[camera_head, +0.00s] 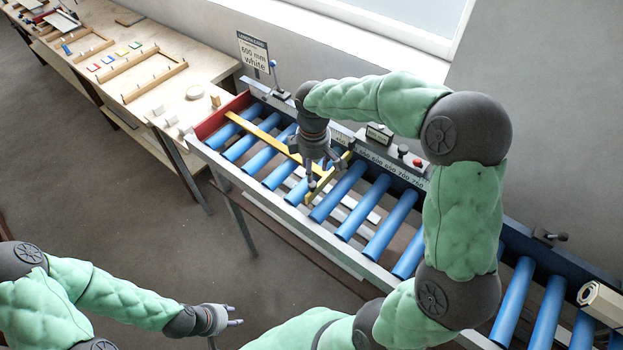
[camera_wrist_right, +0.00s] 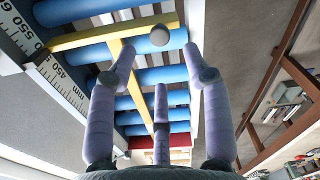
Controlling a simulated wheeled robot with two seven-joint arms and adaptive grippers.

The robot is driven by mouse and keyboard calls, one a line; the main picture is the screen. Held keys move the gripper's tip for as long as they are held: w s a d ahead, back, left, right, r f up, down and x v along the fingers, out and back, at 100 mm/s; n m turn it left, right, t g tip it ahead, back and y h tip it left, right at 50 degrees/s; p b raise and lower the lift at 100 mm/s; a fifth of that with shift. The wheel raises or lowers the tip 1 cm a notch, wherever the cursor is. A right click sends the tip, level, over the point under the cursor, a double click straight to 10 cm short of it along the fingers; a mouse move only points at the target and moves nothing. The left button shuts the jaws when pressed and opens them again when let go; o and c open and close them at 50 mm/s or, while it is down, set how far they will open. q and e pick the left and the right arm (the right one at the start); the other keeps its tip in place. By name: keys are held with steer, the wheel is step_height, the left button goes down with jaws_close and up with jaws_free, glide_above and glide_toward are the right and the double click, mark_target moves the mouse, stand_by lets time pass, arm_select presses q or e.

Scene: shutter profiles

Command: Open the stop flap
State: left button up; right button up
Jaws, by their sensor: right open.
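The stop flap is a yellow bar (camera_head: 335,174) lying across the blue rollers. In the right wrist view the yellow bar (camera_wrist_right: 82,38) runs across the top, with a round grey knob (camera_wrist_right: 160,36) near its right end. My right gripper (camera_head: 312,178) points down over the flap's near end. Its fingers (camera_wrist_right: 158,62) are spread, with the knob just ahead of the gap between the fingertips. I cannot tell whether they touch it. My left gripper (camera_head: 239,315) is far from the conveyor at lower left, fingers apart and empty.
A long yellow strip (camera_head: 254,130) lies along the rollers left of the flap. A scale (camera_wrist_right: 62,88) and a control box with a red button (camera_head: 404,150) line the back rail. A length card (camera_head: 254,55) reads 600 mm white. A workbench (camera_head: 105,45) stands at upper left.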

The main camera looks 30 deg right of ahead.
mark_target(312, 184)
step_height(312, 184, down, 7)
steer(key=shift+w+f, duration=0.15)
steer(key=shift+f, duration=0.05)
stand_by(0.3)
jaws_close()
